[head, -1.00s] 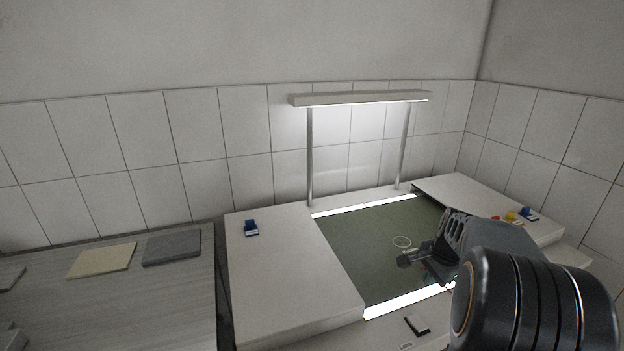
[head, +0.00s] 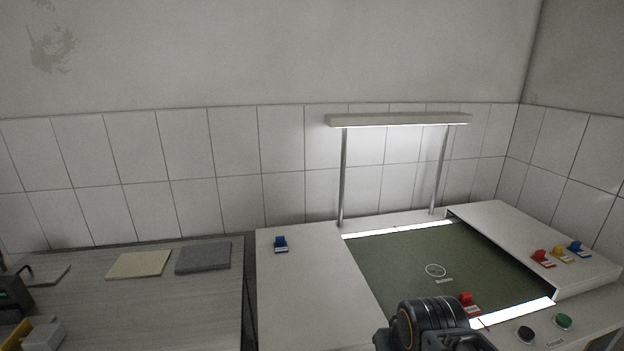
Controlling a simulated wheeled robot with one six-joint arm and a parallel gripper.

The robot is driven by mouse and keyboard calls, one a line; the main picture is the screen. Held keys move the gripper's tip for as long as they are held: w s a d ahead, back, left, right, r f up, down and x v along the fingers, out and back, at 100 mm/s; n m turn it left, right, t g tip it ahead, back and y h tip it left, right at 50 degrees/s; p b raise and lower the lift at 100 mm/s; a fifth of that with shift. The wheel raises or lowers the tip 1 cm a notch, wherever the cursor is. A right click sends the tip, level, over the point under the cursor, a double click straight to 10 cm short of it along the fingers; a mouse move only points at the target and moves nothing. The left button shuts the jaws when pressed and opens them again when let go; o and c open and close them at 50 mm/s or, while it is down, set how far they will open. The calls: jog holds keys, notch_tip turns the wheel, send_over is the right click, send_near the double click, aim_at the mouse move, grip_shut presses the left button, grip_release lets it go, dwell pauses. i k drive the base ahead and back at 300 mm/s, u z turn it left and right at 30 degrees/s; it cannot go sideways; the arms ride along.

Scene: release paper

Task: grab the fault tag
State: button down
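Several small coloured tags with white labels are in the head view, but the labels are too small to read, so I cannot tell which is the fault tag. A red tag (head: 468,302) sits on the green work area just right of my dark wrist. Another red tag (head: 542,258), a yellow tag (head: 563,254) and a blue tag (head: 580,249) stand in a row on the right white panel. A second blue tag (head: 280,244) is on the left white panel. My wrist shows at the bottom edge; my gripper's fingers are not visible.
The green work area (head: 400,264) has a white ring mark and bright strips. A lamp (head: 398,120) on two posts stands behind it. Black (head: 525,335) and green (head: 563,321) buttons are at front right. A grey table (head: 200,310) with flat pads is left.

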aim_at(465, 298)
jog(key=u, duration=3)
jog(key=k, duration=1.3)
jog(key=z, duration=1.55)
jog(key=i, duration=0.5)
jog(key=u, duration=0.05)
